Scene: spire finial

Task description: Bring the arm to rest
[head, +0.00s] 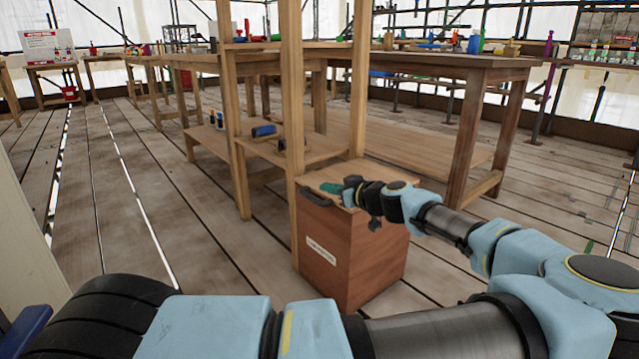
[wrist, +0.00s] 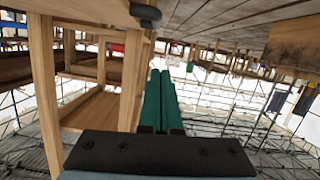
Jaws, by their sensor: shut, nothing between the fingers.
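My arm reaches in from the right in the head view, bent at its elbow. My gripper (head: 331,188) is at its far end, over the top of a reddish-brown wooden box (head: 350,262) with a white label. In the wrist view the two green fingers of my gripper (wrist: 160,75) lie side by side, shut and empty. The arm hides part of the box's top and right side.
A wooden shelf frame (head: 292,120) stands right behind and left of the box, with a blue-and-black item (head: 264,131) on its lower shelf. A large wooden workbench (head: 480,68) stands behind. The plank floor (head: 110,200) at left is open.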

